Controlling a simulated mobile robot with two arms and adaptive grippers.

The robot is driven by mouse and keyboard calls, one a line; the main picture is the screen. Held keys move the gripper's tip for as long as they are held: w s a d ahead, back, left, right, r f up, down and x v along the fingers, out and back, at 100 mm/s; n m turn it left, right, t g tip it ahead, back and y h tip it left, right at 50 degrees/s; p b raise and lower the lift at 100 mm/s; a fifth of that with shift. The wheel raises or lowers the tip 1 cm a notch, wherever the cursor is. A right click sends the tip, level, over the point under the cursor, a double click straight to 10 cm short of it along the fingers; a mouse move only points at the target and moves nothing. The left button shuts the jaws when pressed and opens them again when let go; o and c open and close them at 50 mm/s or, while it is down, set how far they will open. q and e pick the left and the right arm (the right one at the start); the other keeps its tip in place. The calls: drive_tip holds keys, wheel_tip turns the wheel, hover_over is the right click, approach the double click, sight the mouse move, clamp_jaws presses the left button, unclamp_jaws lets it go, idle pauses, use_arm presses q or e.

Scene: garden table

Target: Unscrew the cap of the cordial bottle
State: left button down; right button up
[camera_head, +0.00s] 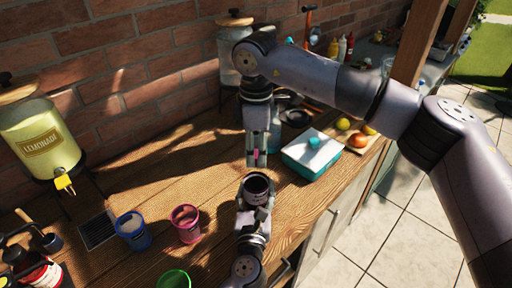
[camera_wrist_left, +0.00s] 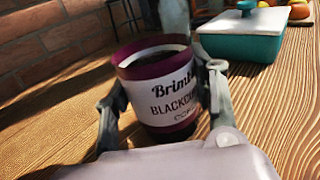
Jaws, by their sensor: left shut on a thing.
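The cordial bottle (camera_head: 257,188) is a wide purple container with a white label, standing upright near the table's front edge. In the left wrist view the bottle (camera_wrist_left: 163,102) shows a purple rim around a dark top, with no cap visible on it. My left gripper (camera_head: 254,200) is shut on the bottle, a finger on each side; its fingers also show in the left wrist view (camera_wrist_left: 160,95). My right gripper (camera_head: 255,160) points down just behind and above the bottle, apart from it. A small pink patch shows at its fingertips; I cannot tell whether it is the cap.
A teal box with a white lid (camera_head: 312,153) stands right of the bottle, near fruit on a board (camera_head: 358,140). A pink cup (camera_head: 185,222), a blue cup (camera_head: 132,229) and a green cup (camera_head: 174,280) stand to the left. A lemonade dispenser (camera_head: 38,138) is far left.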

clamp_jaws()
